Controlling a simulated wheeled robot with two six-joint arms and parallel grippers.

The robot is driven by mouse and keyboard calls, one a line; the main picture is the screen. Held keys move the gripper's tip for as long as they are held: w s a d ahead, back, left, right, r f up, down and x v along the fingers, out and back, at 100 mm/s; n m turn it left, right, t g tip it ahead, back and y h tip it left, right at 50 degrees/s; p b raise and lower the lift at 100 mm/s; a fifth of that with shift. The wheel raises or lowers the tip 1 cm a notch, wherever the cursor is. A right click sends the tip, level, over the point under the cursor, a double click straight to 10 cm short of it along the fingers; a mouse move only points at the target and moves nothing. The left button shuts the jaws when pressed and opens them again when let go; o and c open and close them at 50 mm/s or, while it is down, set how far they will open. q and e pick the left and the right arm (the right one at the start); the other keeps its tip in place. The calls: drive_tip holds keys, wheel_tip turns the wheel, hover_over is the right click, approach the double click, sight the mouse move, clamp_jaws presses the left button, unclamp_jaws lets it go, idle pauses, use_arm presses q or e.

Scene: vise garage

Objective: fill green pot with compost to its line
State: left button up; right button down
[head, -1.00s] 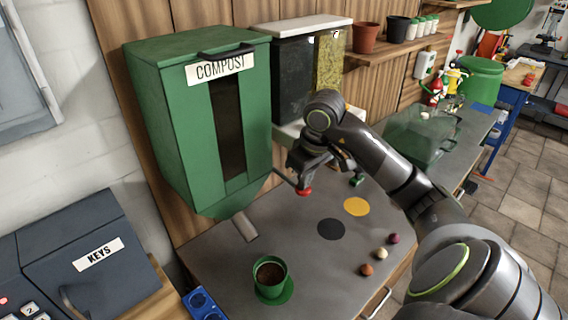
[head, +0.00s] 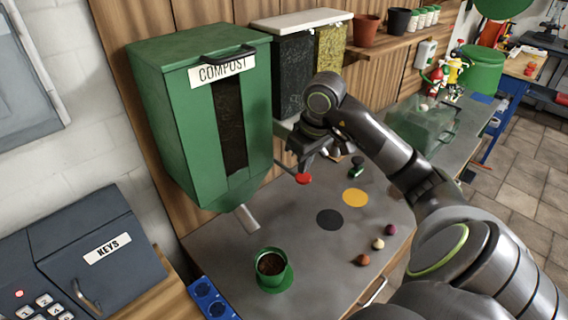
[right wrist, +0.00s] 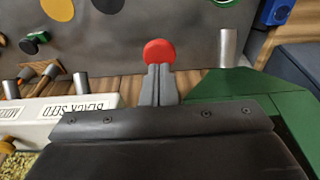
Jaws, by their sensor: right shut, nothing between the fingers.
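The green pot (head: 271,263) stands upright on a green saucer (head: 286,282) on the grey bench, with brown compost inside; I cannot make out its line. The green compost bin (head: 175,110) hangs above it, its metal spout (head: 247,219) above and slightly left of the pot. A red knob (head: 303,179) sits on a lever at the bin's right side. My right gripper (head: 306,166) is shut and empty right at the knob. In the right wrist view, its closed fingertips (right wrist: 159,66) overlap the red knob (right wrist: 159,52); I cannot tell whether they touch. My left gripper is out of view.
Dark and yellowish seed dispensers (head: 294,75) hang right of the bin. A black disc (head: 330,219), a yellow disc (head: 354,197) and small balls (head: 378,244) lie right of the pot. A blue socket block (head: 208,299) and key cabinet (head: 95,255) are at left.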

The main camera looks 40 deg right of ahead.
drive_tip(key=shift+r, duration=0.15)
wheel_tip(320, 180, up, 6)
drive_tip(key=p, duration=0.6)
drive_tip(key=shift+f, duration=0.2)
